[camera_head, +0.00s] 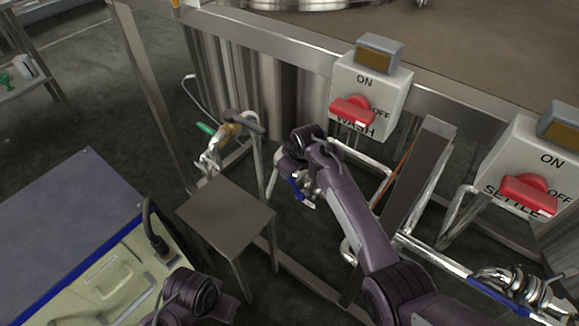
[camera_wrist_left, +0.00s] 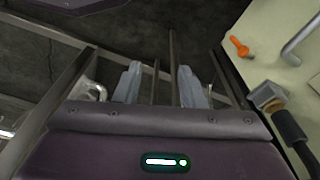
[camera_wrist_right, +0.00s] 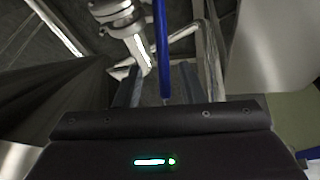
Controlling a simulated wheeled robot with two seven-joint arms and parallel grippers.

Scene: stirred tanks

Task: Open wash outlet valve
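The wash outlet valve shows in the head view as a blue lever (camera_head: 296,187) on metal pipework under the WASH box. In the right wrist view the blue lever (camera_wrist_right: 162,45) runs upright between the fingers, with a steel valve body (camera_wrist_right: 115,18) to its left. My right gripper (camera_wrist_right: 163,85) is open, with its fingers on either side of the lever in the picture and gaps to both; I cannot tell how deep the lever sits. In the head view my right wrist hides part of the valve. My left gripper (camera_wrist_left: 160,85) is open and empty in the left wrist view.
The WASH box (camera_head: 370,100) and SETTLE box (camera_head: 535,165) have red switches. Another blue-handled valve (camera_head: 510,290) is at the lower right. A green-handled valve (camera_head: 207,129) stands behind a small metal table (camera_head: 225,215). A light green machine (camera_head: 115,275) is at the lower left.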

